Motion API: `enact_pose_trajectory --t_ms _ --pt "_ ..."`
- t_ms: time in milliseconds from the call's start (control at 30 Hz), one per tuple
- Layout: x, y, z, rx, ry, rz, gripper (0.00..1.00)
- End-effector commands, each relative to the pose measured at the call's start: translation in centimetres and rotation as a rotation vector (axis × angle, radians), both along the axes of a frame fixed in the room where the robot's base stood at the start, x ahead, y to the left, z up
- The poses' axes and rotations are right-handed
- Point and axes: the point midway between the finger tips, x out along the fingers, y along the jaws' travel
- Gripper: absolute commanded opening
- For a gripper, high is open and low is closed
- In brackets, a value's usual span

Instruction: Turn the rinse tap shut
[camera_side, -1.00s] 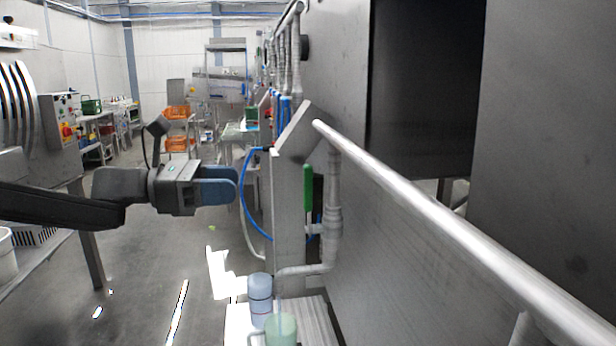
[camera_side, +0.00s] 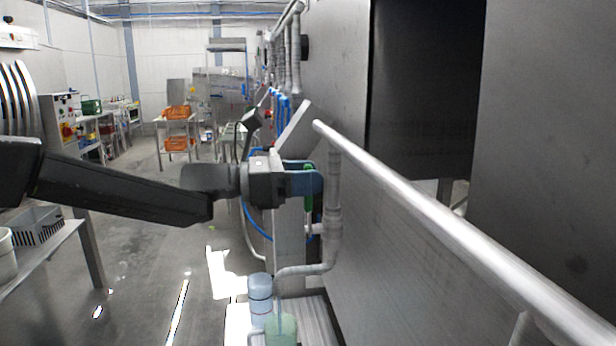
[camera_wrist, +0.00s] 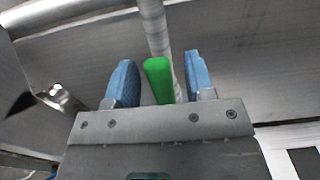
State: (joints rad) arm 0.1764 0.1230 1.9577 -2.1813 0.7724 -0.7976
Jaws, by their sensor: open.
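The rinse tap's green lever handle (camera_side: 308,198) stands upright on the grey pipe (camera_side: 333,200), partly hidden behind my fingers in the side view. A thin stream of water runs from the spout into the green jug (camera_side: 281,328) below. My gripper (camera_side: 306,182) is at the upper part of the handle. In the wrist view, the green handle (camera_wrist: 158,80) stands between the two blue fingers of my gripper (camera_wrist: 160,82), with a gap on each side. The gripper is open around it.
A blue-grey bottle (camera_side: 260,295) stands beside the jug on a pale stand. A long metal rail (camera_side: 440,220) slants across the right. A steel post (camera_side: 289,245) and blue hose stand close by my gripper. A grey crate (camera_side: 38,226) is on the left table.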

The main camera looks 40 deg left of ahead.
Motion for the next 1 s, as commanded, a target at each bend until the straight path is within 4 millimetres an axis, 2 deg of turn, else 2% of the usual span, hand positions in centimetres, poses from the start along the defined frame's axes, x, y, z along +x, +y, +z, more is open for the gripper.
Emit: enact_pose_trajectory --t_ms 333,833,1000 --pt "0.24 -0.27 0.01 0.0 0.0 0.0 0.48" --pt "0.21 -0.24 0.01 0.0 0.0 0.0 0.0" --pt "0.21 -0.24 0.01 0.0 0.0 0.0 0.0"
